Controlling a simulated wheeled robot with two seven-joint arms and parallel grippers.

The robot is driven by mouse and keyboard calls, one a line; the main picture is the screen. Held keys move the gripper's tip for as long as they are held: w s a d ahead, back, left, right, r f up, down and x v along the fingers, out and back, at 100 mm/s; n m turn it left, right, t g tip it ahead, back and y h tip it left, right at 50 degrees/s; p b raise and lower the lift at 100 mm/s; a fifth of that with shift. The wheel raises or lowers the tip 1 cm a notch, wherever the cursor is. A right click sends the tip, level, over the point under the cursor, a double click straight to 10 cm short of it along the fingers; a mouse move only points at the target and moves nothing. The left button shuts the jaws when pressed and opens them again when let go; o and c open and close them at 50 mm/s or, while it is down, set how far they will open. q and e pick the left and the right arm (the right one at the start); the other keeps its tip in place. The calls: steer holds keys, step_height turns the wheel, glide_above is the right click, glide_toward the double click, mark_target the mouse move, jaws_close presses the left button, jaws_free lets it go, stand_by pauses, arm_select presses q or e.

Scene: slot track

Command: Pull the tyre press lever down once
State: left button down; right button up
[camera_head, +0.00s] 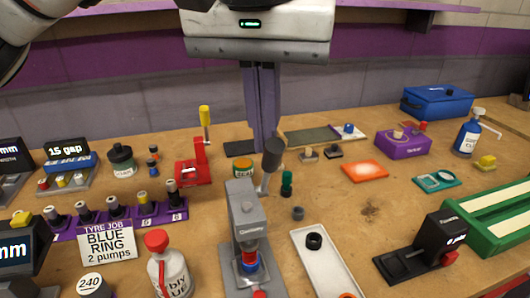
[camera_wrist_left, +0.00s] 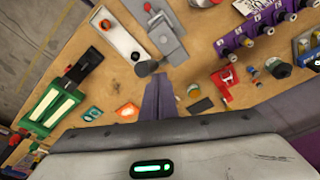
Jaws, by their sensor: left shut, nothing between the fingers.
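The grey tyre press (camera_head: 243,215) stands on the bench at the front middle, with red and blue parts stacked in its opening. Its lever (camera_head: 265,181) rises from its right side to a dark grey knob (camera_head: 273,152). My left gripper (camera_head: 263,146) is shut and empty, pointing down just behind the knob. In the left wrist view the left gripper (camera_wrist_left: 159,78) has its fingertips close beside the knob (camera_wrist_left: 145,68), with the press (camera_wrist_left: 160,35) beyond. I cannot tell whether they touch. My right gripper is not in view.
A red stand with a yellow handle (camera_head: 194,168) is left of the lever. A purple rack (camera_head: 130,222) holds several bottles. A white tray (camera_head: 322,262) with a black ring lies right of the press. Small green and grey pieces stand near the lever. Bare bench shows at right.

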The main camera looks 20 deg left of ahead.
mark_target(273, 138)
arm_select(q)
steer(key=shift+s+d+f, duration=0.15)
steer(key=shift+s+d, duration=0.25)
steer(key=shift+s, duration=0.2)
steer(key=shift+s+d+f, duration=0.1)
steer(key=shift+s+d+f+b, duration=0.3)
steer(key=shift+s+d+b, duration=0.15)
steer(key=shift+s, duration=0.25)
steer(key=shift+f, duration=0.1)
steer(key=shift+s+d+f+b, duration=0.35)
steer(key=shift+s+d+f, duration=0.05)
steer(key=shift+s, duration=0.2)
stand_by(0.3)
